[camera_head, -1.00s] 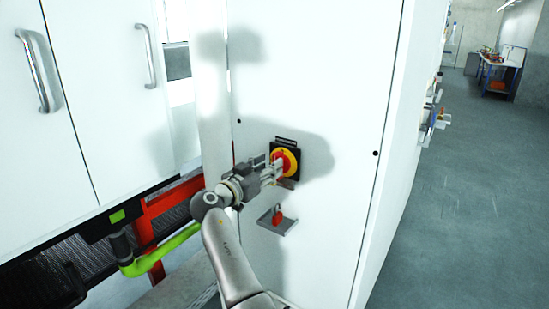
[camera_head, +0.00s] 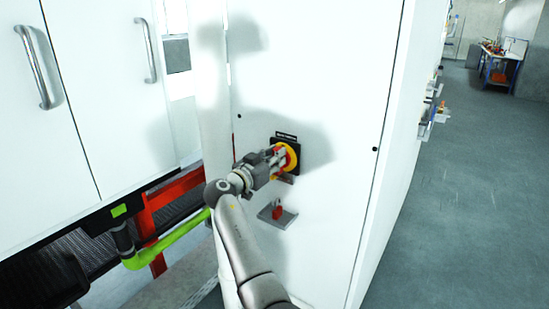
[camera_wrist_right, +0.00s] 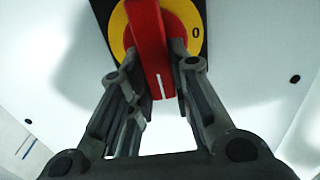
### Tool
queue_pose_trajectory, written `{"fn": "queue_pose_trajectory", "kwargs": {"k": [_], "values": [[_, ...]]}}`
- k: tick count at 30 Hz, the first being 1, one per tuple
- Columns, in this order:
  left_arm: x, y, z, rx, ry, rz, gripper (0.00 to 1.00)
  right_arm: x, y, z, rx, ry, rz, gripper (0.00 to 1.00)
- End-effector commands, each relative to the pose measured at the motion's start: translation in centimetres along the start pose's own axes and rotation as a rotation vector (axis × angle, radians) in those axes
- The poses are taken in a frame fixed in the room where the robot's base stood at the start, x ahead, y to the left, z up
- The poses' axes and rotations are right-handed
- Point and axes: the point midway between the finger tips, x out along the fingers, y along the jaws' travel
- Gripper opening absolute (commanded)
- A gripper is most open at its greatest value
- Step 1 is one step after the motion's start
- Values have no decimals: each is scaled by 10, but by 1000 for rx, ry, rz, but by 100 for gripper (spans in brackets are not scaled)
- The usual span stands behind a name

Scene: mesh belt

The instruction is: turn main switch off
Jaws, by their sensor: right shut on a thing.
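The main switch (camera_head: 293,152) is a red handle on a yellow disc with a black backing plate, on the white cabinet front. In the right wrist view, the red handle (camera_wrist_right: 150,45) stands between my two fingers. A white mark on it points down toward the gripper, slightly tilted. A "0" is printed on the yellow disc (camera_wrist_right: 196,36) to its right. My right gripper (camera_head: 281,156) is shut on the red handle and covers part of the switch in the head view. My left gripper is not in view.
A small grey bracket (camera_head: 286,218) with a red padlock-like item (camera_head: 277,211) sits below the switch. The white cabinet (camera_head: 335,90) fills the middle. A green pipe (camera_head: 165,249) and red frame lie at lower left. Open floor (camera_head: 470,190) lies right.

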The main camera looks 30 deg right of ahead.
Motion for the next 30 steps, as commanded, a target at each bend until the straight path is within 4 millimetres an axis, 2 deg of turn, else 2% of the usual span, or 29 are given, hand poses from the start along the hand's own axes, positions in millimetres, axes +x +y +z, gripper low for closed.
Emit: {"fn": "queue_pose_trajectory", "kwargs": {"k": [8,13,21,30], "values": [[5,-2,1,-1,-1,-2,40,0,-1,1,-38,0,-1,0],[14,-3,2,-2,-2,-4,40,0,-3,2,-124,2,-2,0],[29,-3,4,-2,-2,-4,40,0,-8,4,-355,1,-1,0],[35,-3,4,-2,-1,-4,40,0,-13,5,-643,1,0,0]]}}
